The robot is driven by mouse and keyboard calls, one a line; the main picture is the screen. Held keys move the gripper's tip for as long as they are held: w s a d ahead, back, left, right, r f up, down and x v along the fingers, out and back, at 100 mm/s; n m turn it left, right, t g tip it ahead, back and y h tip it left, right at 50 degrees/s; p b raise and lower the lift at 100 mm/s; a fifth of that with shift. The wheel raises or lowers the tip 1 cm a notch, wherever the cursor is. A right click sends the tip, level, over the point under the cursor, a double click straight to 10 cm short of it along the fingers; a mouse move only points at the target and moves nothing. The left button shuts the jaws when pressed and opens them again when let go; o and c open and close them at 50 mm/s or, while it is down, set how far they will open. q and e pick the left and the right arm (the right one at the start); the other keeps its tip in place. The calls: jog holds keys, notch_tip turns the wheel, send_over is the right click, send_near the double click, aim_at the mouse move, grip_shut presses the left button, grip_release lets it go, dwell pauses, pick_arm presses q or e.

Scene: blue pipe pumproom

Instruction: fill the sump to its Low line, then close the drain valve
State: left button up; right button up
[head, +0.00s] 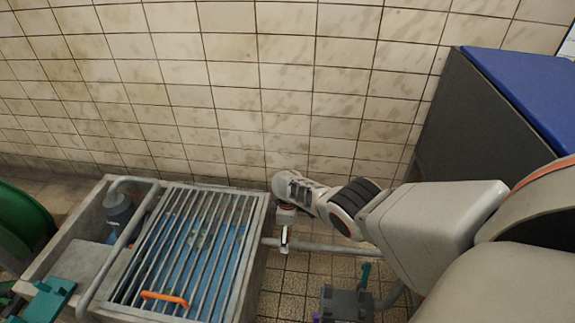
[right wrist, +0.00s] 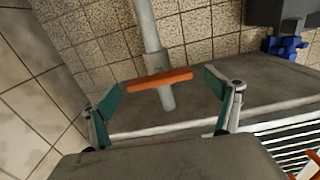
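The concrete sump (head: 246,292) stands at lower left in the head view, its right part under a bar grating (head: 222,240). Blue water (head: 185,262) shows below the bars; I cannot make out a Low line. In the right wrist view the drain valve's orange lever (right wrist: 160,80) sits crosswise on a pipe (right wrist: 150,30) at the sump wall. My right gripper (right wrist: 163,90) is open, its teal-padded fingers on either side of the lever with gaps. In the head view my wrist hides the lever. My left gripper (head: 45,298) is partly cut off at lower left; its opening is unclear.
An orange handle (head: 163,298) lies on the grating. A grey pump (head: 117,208) stands in the sump's left part. A grey block with a teal lever (head: 365,275) stands right of the sump. A dark cabinet with a blue top (head: 525,95) is at right; a tiled wall closes the back.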

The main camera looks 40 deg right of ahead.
jog(key=shift+r, duration=0.1)
jog(key=shift+w+r, duration=0.1)
jog(key=shift+r, duration=0.05)
jog(key=shift+w+r, duration=0.1)
jog(key=shift+r, duration=0.25)
notch_tip(320, 180, up, 11)
jog(key=shift+s, duration=0.2)
dwell(0.4)
dwell(0.4)
